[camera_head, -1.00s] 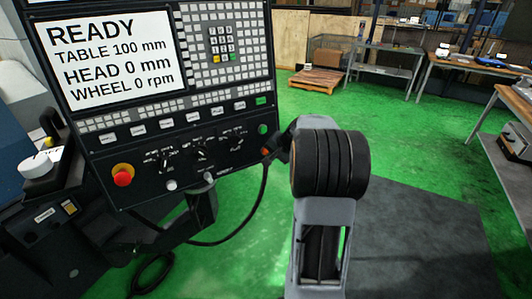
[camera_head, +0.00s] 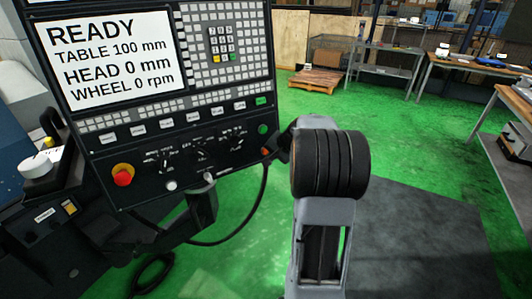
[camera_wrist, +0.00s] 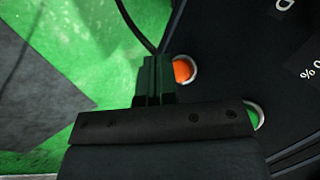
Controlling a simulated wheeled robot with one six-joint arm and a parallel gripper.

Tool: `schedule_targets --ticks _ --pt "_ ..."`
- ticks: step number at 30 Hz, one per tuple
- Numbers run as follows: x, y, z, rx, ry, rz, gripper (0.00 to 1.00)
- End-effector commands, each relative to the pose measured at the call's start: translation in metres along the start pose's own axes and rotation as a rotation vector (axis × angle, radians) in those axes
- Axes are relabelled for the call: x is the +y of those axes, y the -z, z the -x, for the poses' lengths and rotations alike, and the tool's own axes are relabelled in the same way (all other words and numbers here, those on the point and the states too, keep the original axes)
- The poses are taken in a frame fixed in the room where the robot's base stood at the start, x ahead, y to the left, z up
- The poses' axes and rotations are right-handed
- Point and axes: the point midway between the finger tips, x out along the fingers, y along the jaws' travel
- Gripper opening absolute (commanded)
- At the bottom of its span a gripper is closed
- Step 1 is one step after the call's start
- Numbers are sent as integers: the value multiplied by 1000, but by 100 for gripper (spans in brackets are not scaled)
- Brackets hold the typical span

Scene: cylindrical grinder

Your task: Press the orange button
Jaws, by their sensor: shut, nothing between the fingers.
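The orange button (camera_head: 265,152) sits at the lower right corner of the machine's black control panel, below a green button (camera_head: 262,129). In the wrist view the orange button (camera_wrist: 183,70) shows as a round orange cap in a pale ring, partly covered on its left by my fingers. My gripper (camera_wrist: 155,62) is shut and empty, its dark fingertips just left of the cap in that view. I cannot tell whether they touch it. In the head view my gripper is mostly hidden behind my arm, right beside the button.
The panel screen (camera_head: 108,55) reads READY. A red emergency knob (camera_head: 123,176) on a yellow base sits at the panel's lower left, with dials between. The green button (camera_wrist: 257,115) is close to my gripper. A black cable (camera_head: 262,205) hangs below the panel.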

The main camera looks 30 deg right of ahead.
Motion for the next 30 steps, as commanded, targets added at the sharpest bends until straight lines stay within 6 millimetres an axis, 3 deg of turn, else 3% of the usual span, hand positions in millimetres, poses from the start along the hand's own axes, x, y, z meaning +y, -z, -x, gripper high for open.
schedule_targets --ticks 30 --pt "-5 5 -6 0 0 0 0"
